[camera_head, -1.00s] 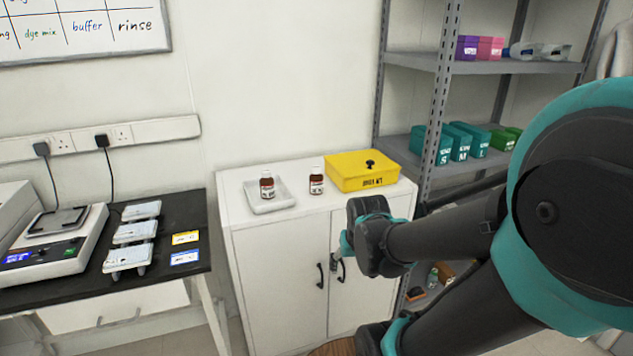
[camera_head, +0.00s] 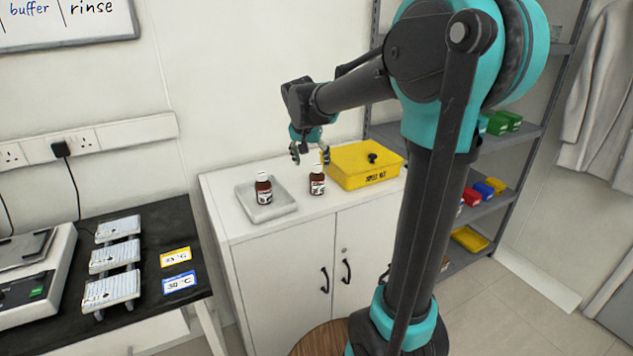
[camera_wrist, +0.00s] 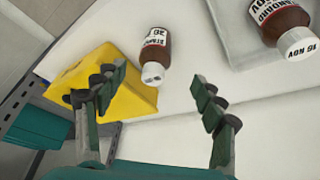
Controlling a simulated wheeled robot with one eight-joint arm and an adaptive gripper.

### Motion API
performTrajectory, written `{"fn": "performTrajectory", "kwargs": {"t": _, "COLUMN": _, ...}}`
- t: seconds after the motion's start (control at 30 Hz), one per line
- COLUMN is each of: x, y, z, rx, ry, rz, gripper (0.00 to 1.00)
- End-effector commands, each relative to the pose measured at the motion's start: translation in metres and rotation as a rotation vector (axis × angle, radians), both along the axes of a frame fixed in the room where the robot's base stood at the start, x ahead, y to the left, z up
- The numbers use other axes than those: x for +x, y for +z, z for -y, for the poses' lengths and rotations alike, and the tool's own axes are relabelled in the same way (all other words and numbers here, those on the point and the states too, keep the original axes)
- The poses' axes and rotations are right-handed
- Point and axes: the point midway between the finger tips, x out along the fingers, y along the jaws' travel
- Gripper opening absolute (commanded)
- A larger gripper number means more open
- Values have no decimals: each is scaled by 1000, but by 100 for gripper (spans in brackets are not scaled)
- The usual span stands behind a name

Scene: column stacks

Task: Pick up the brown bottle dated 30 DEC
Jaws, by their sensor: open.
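Two small brown bottles with white caps and white labels stand upright on the white cabinet. One bottle (camera_head: 317,184) stands on the bare top, left of the yellow box; it shows in the wrist view (camera_wrist: 156,44) with its label too small to read surely. The other bottle (camera_head: 264,190) stands in a pale tray (camera_head: 284,205); in the wrist view its cap (camera_wrist: 299,42) seems to read 16 NOV. My gripper (camera_head: 311,155) is open and empty, above and close to the bottle outside the tray. In the wrist view that bottle lies beyond the gap between the fingers (camera_wrist: 158,82).
The yellow box (camera_head: 365,165) with a black knob stands close to the right of the nearer bottle. A metal shelf with coloured bins stands right of the cabinet. A black bench (camera_head: 140,300) with a scale is at left.

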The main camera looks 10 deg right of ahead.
Motion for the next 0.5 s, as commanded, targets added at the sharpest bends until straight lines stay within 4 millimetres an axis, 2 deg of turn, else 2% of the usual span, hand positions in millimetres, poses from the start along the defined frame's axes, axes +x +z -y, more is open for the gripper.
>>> {"fn": "performTrajectory", "kwargs": {"t": 0.2, "x": 15, "y": -39, "z": 7, "rx": 1, "ry": 0, "rz": 0, "gripper": 70}}
{"fn": "performTrajectory", "kwargs": {"t": 0.33, "x": 20, "y": -54, "z": 10, "rx": 1, "ry": 0, "rz": 0, "gripper": 70}}
{"fn": "performTrajectory", "kwargs": {"t": 0.5, "x": 23, "y": -63, "z": 12, "rx": 1, "ry": 0, "rz": 0, "gripper": 70}}
